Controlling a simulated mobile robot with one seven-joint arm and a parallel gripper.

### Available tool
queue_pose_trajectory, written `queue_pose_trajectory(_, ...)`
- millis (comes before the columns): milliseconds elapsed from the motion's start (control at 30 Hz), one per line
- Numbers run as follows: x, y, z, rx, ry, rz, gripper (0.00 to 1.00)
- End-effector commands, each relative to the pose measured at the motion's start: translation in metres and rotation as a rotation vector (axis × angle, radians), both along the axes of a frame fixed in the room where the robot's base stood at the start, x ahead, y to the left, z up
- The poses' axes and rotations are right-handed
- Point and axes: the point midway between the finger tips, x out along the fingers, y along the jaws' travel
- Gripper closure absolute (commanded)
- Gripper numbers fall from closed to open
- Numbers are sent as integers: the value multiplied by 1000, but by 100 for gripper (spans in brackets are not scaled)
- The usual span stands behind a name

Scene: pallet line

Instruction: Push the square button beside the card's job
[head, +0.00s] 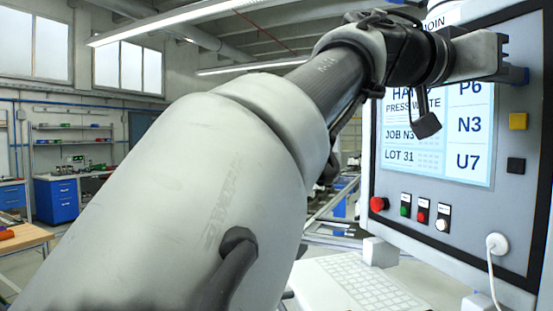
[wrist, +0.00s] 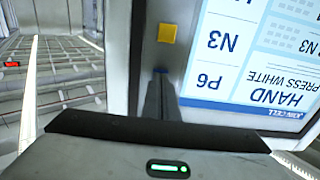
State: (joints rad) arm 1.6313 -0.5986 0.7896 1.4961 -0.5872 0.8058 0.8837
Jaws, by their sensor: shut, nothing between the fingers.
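The card on the panel (head: 540,215) reads JOB N3 and LOT 31 (head: 405,156), with a line PRESS WHITE. Beside it are rows P6, N3 and U7 (head: 468,162). A yellow square button (head: 518,121) is level with N3, and a black square button (head: 516,165) is level with U7. My gripper (head: 515,75) is shut and empty, up at the P6 row. In the wrist view my gripper (wrist: 161,76) lies below the yellow square button (wrist: 167,33), apart from it in the picture. Whether its tip touches the panel I cannot tell. The spot beside P6 is hidden.
Below the card are a red round knob (head: 378,204), a green button (head: 405,211), a red button (head: 422,217) and a white button (head: 442,225). A white cable plug (head: 497,243) sits lower right. A keyboard (head: 365,287) lies below.

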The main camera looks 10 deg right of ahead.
Motion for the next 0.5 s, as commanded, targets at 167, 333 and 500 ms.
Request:
queue_pose_trajectory(167,0,-3,0,0,0,0,100)
queue_pose_trajectory(333,1,-5,0,0,0,0,100)
queue_pose_trajectory(500,1,-8,0,-1,0,0,100)
